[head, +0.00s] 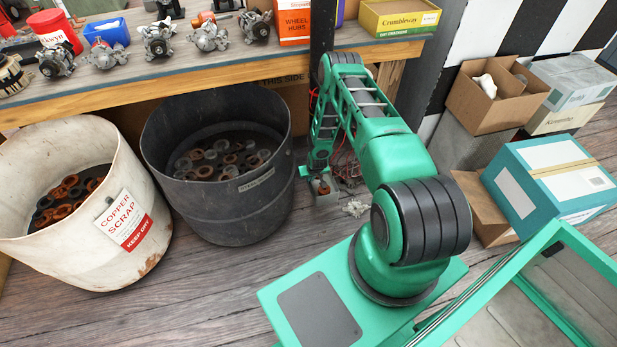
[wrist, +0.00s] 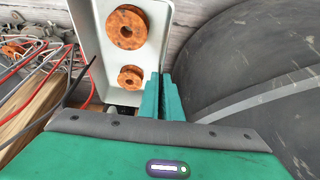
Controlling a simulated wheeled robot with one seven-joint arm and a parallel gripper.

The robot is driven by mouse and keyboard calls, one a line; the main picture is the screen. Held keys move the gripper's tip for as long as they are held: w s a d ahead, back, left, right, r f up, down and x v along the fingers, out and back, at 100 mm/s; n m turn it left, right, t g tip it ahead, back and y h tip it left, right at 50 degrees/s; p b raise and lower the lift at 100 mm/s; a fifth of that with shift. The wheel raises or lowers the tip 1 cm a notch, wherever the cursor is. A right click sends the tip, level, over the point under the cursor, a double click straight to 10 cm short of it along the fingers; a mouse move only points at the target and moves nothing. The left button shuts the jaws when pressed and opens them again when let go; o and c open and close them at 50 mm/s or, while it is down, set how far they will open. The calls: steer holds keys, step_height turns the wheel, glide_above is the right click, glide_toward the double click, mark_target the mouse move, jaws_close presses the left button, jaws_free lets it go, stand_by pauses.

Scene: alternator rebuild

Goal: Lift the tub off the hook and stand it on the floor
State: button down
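The tub is a small pale grey open box. In the wrist view the tub (wrist: 91,45) holds two orange-brown spool-shaped parts (wrist: 127,27). In the head view the tub (head: 327,200) is low down, between the black bin and the wires. My gripper (head: 319,172) reaches down over it. In the wrist view the two green fingers (wrist: 163,97) are close together with the tub's right wall running between them, so the gripper looks shut on that wall. No hook is visible. I cannot tell whether the tub's base touches the floor.
A large black bin (head: 262,210) of rings stands just left of the tub. A white copper scrap bin (head: 70,250) is farther left. Tangled wires (wrist: 30,60) lie beside the tub, and a metal part (head: 355,208) lies near it. Bare floor (head: 215,285) lies in front.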

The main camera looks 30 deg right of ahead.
steer(key=s+a+r, duration=0.1)
steer(key=s+a, duration=0.1)
steer(key=s, duration=0.5)
steer(key=s+a+r, duration=0.1)
steer(key=s+a, duration=0.1)
steer(key=s, duration=0.6)
steer(key=shift+a, duration=0.2)
steer(key=shift+s+r, duration=0.15)
steer(key=shift+s, duration=0.05)
steer(key=shift+s+a+r, duration=0.1)
steer(key=shift+s+a, duration=0.2)
steer(key=shift+s, duration=0.6)
steer(key=shift+s+a+r, duration=0.1)
steer(key=shift+s+a, duration=0.15)
steer(key=shift+s, duration=0.7)
steer(key=shift+s+a, duration=0.3)
steer(key=shift+s, duration=0.6)
